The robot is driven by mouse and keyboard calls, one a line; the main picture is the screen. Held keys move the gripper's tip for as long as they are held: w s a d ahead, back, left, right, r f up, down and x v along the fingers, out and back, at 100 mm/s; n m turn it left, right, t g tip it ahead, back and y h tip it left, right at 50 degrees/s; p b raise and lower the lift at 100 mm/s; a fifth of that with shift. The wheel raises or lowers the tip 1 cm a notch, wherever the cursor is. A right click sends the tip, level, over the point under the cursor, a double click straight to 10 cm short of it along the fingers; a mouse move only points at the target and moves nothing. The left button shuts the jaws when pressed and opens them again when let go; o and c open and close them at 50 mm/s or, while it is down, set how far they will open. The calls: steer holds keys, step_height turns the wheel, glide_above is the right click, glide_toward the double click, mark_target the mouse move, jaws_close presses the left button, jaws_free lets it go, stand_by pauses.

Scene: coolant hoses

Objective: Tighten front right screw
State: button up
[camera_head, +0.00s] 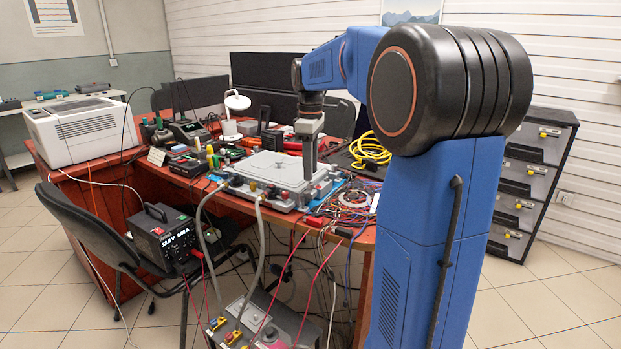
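My gripper (309,172) points straight down from my blue arm, over the right end of the grey flat-topped unit (262,168) on the desk. From this side I see it as one narrow dark finger shape, so I cannot tell if it is open or shut. Its tip looks at or just above the unit's right edge; contact cannot be made out. The front right screw is too small to pick out and may be hidden by the gripper. Two grey hoses (259,235) run from fittings on the unit's front edge down to a box on the floor.
The red desk (215,198) is crowded with tools and electronics. Tangled wires (352,205) lie right of the unit, and a yellow cable coil (370,150) lies behind. A chair (85,235) with a power supply (163,236) stands left. A floor box (268,325) stands in front.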

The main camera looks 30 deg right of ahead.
mark_target(310, 183)
steer(key=shift+f, duration=1.8)
steer(key=shift+c, duration=0.3)
jaws_close()
